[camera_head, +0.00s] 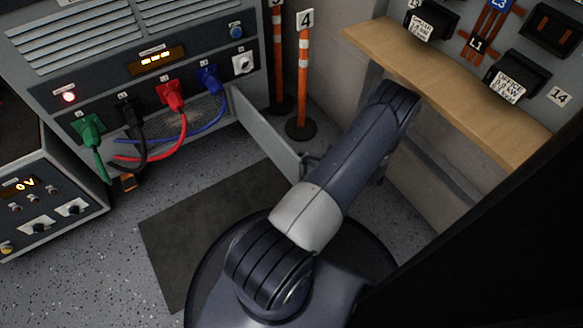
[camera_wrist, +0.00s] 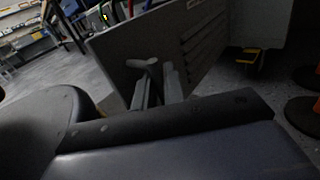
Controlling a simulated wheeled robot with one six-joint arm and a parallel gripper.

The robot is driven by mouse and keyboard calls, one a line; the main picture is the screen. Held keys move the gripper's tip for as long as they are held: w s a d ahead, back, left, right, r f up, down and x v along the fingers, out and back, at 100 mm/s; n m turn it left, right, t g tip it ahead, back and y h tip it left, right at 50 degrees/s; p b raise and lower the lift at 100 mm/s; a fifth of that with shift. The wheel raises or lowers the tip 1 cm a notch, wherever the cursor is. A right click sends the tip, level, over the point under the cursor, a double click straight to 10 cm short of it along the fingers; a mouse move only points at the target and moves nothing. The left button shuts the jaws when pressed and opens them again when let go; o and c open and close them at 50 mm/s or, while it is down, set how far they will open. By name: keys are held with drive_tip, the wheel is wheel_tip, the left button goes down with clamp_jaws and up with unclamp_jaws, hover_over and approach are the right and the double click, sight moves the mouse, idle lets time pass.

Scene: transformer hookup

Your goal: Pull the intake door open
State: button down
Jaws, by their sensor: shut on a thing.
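The intake door (camera_head: 268,134) is a grey panel hinged at the cabinet's lower right. It stands swung out from the cabinet front into the room. In the wrist view the door (camera_wrist: 150,38) fills the upper middle, with slots on its face and a light handle (camera_wrist: 152,66) near its lower left edge. My gripper (camera_wrist: 158,84) is shut on the door handle. In the head view my gripper (camera_head: 312,160) is at the door's free end, mostly hidden by my arm.
The grey cabinet (camera_head: 120,75) has green, black, red and blue plugs with cables hanging by its opening. Orange-and-white posts (camera_head: 303,75) stand behind the door. A wooden shelf (camera_head: 450,80) lies right of my arm. A dark mat (camera_head: 190,225) covers clear floor in front.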

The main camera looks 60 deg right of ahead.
drive_tip(key=shift+s+d, duration=0.2)
drive_tip(key=shift+d, duration=0.6)
drive_tip(key=shift+s+d, duration=0.2)
drive_tip(key=shift+d, duration=0.65)
drive_tip(key=shift+s+d, duration=0.2)
drive_tip(key=shift+d, duration=0.6)
drive_tip(key=c, duration=1.6)
unclamp_jaws()
drive_tip(key=p+v, duration=0.1)
drive_tip(key=v, duration=0.9)
drive_tip(key=shift+s+d+p, duration=0.1)
drive_tip(key=shift+s+p, duration=0.2)
drive_tip(key=shift+p, duration=0.05)
